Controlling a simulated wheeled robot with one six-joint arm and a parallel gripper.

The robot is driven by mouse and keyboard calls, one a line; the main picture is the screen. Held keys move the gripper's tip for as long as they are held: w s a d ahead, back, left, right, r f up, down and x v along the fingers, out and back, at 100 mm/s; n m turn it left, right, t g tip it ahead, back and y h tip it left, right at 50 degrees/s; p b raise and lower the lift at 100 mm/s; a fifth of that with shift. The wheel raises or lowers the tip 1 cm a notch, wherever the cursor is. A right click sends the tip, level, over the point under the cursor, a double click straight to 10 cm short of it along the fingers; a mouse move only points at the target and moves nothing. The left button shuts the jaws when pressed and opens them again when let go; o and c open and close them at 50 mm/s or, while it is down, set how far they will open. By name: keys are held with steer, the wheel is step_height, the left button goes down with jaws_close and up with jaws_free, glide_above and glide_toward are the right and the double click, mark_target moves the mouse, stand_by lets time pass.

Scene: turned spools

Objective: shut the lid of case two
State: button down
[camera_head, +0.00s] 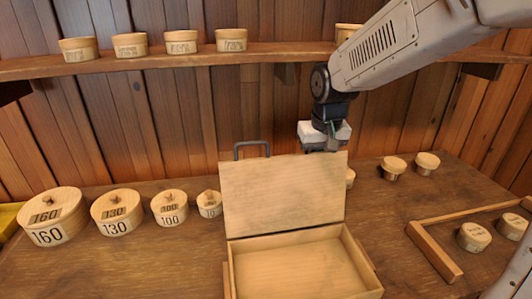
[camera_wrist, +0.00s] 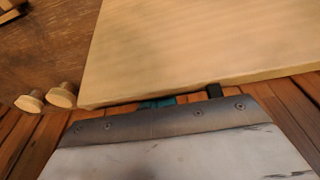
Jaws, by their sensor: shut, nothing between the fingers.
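A wooden case stands open on the bench, with its empty base (camera_head: 300,265) at the front and its lid (camera_head: 283,195) raised nearly upright at the back. No number is readable on it. A dark handle (camera_head: 252,146) sticks up from the lid's top edge, left of my gripper. My gripper (camera_head: 322,147) is shut and empty at the right part of the lid's top edge. Its tips are partly hidden, and I cannot tell whether they touch the lid. In the wrist view, the lid (camera_wrist: 200,40) fills the upper right, with the handle (camera_wrist: 214,91) at its edge.
Lidded round boxes marked 160 (camera_head: 52,217), 130 (camera_head: 118,213) and 100 (camera_head: 170,208) stand left of the case. A wooden frame (camera_head: 435,250) and round pieces (camera_head: 473,236) lie to the right. A shelf (camera_head: 190,59) with small tubs runs above.

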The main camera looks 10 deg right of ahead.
steer(key=shift+s+f, duration=0.2)
steer(key=shift+s, duration=1.85)
steer(key=s, duration=0.5)
steer(key=shift+s+d, duration=0.1)
steer(key=shift+s, duration=0.15)
stand_by(0.4)
glide_toward(324, 167)
steer(key=shift+s+f, duration=0.55)
steer(key=shift+s, duration=0.25)
steer(key=shift+s+f, duration=0.55)
steer(key=shift+s, duration=0.25)
steer(key=s+d+f, duration=0.1)
steer(key=s+f, duration=0.1)
steer(key=s, duration=0.7)
steer(key=s+d+f, duration=0.1)
steer(key=s+d, duration=0.1)
steer(key=s, duration=0.7)
steer(key=shift+s+f+g, duration=0.3)
steer(key=shift+f+g, duration=0.05)
steer(key=shift+g, duration=0.05)
